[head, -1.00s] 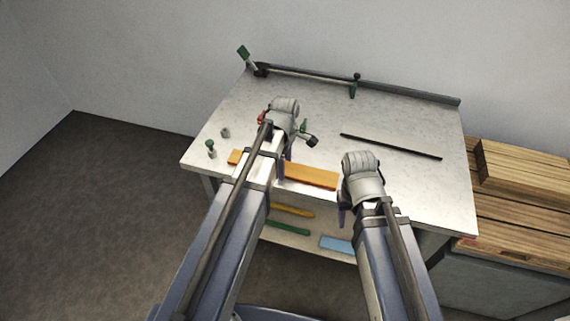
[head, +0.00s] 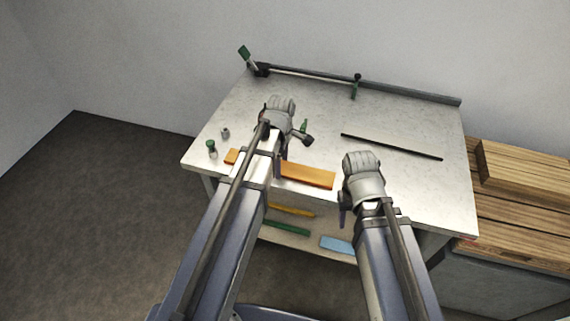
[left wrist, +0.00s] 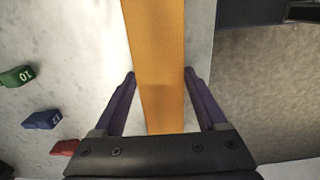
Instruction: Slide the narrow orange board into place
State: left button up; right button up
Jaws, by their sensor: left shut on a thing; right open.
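The narrow orange board (head: 308,175) lies along the front edge of the grey bench (head: 400,185), partly hidden by my left arm. My left gripper (head: 279,162) is around the board's middle and shut on it. In the left wrist view the orange board (left wrist: 158,60) runs between the two fingers of my left gripper (left wrist: 160,82). My right gripper (head: 343,208) is open and empty near the bench's front edge, right of the board's end; its fingertips are partly hidden.
A dark bar (head: 390,147) lies on the bench to the right. A rail with green-handled clamps (head: 310,77) runs along the back. Numbered blocks (left wrist: 42,119) show in the left wrist view. Coloured boards (head: 287,229) lie on a lower shelf.

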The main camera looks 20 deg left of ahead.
pick_arm(q)
jog(key=shift+a, duration=1.65)
jog(key=o, duration=1.5)
notch_tip(320, 180, up, 8)
jog(key=p, duration=0.8)
jog(key=shift+f, duration=0.1)
